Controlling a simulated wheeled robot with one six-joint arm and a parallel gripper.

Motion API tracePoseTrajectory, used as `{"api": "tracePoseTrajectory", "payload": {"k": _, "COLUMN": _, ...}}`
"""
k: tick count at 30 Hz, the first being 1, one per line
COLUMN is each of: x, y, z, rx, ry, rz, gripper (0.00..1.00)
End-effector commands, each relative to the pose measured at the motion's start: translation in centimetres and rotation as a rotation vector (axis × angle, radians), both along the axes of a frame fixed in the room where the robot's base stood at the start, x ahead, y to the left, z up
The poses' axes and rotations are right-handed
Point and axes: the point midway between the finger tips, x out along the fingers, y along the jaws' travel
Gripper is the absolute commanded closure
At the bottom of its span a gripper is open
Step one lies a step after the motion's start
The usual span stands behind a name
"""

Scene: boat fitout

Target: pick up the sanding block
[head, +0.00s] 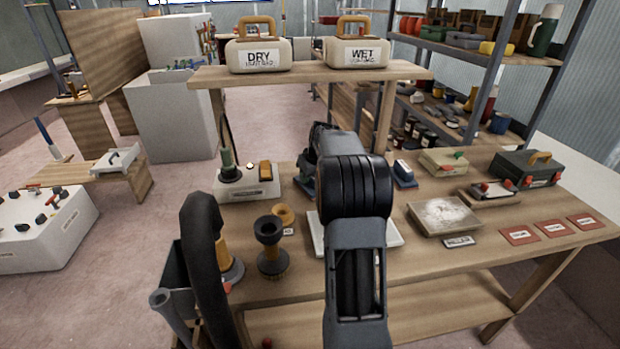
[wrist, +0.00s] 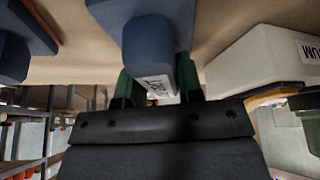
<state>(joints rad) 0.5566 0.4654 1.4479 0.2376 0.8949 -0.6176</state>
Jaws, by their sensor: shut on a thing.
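In the wrist view, a blue block (wrist: 149,42) with a white label on its near face sits between the dark green fingers of my gripper (wrist: 156,88). The fingers are shut on it, one on each side. The label's wording is too blurred to read surely. In the head view, a small blue part of the block (head: 306,187) shows left of my arm, at the back of the workbench; my arm hides the rest and most of the gripper. I cannot tell whether the block still touches the bench. A second blue block (head: 404,174) stands apart on the bench, to the right.
A white box with an orange switch (head: 247,184) stands close left of the gripper. A shelf (head: 310,73) carrying DRY and WET cases is above the bench's back.

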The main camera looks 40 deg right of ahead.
Motion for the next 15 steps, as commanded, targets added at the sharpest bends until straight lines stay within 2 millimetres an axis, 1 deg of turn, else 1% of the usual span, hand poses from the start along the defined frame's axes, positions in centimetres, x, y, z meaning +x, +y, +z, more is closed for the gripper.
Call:
{"api": "tracePoseTrajectory", "payload": {"k": 5, "x": 0.1, "y": -0.1, "z": 2.9, "rx": -0.005, "ry": -0.006, "rz": 0.000, "gripper": 0.99}}
{"api": "tracePoseTrajectory", "payload": {"k": 6, "x": -0.2, "y": 0.1, "z": 3.7, "rx": -0.004, "ry": -0.006, "rz": -0.001, "gripper": 0.99}}
{"api": "tracePoseTrajectory", "payload": {"k": 8, "x": -1.2, "y": 0.5, "z": 4.7, "rx": -0.004, "ry": -0.006, "rz": -0.001, "gripper": 0.99}}
{"api": "tracePoseTrajectory", "payload": {"k": 13, "x": -4.0, "y": 1.8, "z": 8.4, "rx": -0.005, "ry": -0.007, "rz": -0.002, "gripper": 0.99}}
{"api": "tracePoseTrajectory", "payload": {"k": 15, "x": -5.2, "y": 2.4, "z": 9.4, "rx": -0.004, "ry": -0.005, "rz": -0.002, "gripper": 0.99}}
